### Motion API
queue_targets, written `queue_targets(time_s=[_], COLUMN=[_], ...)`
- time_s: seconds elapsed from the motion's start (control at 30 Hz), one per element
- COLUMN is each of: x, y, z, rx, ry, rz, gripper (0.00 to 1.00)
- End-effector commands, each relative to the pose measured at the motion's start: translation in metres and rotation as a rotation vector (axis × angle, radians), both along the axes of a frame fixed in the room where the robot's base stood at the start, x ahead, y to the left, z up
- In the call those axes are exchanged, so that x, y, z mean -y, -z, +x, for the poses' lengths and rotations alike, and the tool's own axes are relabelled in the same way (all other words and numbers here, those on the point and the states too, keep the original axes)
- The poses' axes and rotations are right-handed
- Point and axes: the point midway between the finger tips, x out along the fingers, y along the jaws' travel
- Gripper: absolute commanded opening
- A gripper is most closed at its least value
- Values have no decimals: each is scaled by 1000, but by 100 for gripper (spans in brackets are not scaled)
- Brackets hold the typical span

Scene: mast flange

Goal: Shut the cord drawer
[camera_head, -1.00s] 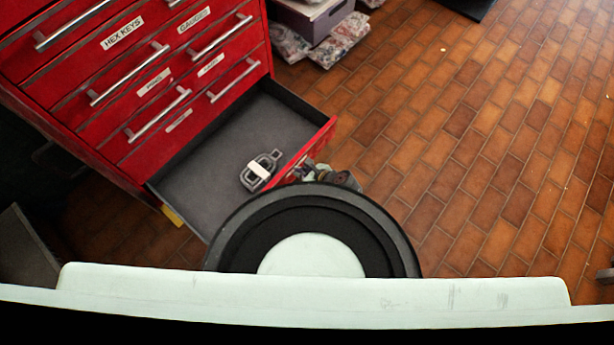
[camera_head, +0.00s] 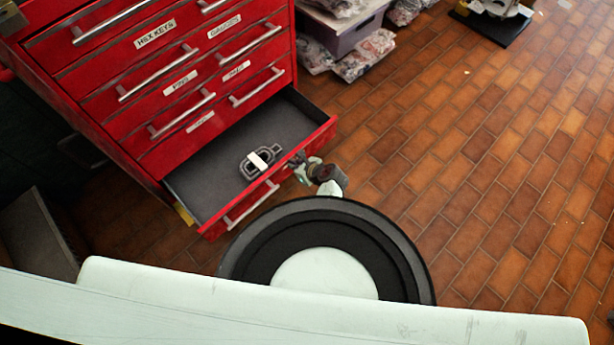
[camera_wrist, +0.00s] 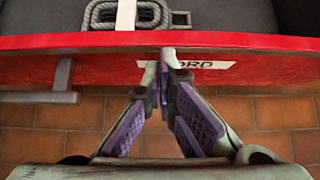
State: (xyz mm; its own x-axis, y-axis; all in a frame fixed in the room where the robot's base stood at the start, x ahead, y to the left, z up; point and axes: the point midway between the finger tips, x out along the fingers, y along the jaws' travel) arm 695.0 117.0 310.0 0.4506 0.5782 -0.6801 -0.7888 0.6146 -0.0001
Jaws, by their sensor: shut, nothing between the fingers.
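The cord drawer (camera_head: 233,130) is the bottom drawer of the red cabinet and stands open, with a dark grey floor. A bundle of grey cord with a white band (camera_head: 260,159) lies in it, near the front. In the wrist view the red drawer front (camera_wrist: 60,42) crosses the picture, with a label ending in "ORD" (camera_wrist: 208,65) and a bar handle (camera_wrist: 40,96) to the left. My gripper (camera_wrist: 164,58) is shut and empty, its fingertips at the drawer front and partly over the label. It also shows in the head view (camera_head: 300,164), right of the handle.
Several closed drawers with bar handles sit above in the red cabinet (camera_head: 190,65). A purple bin (camera_head: 340,30) and plastic-wrapped bundles (camera_head: 365,55) stand right of the cabinet.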

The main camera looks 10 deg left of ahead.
Motion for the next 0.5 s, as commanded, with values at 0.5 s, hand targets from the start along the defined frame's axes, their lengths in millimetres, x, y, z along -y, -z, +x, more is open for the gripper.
queue_targets(time_s=[0.5], x=[-118], y=[3], z=[91], rx=[5], ry=[-5], rz=[0], gripper=[0])
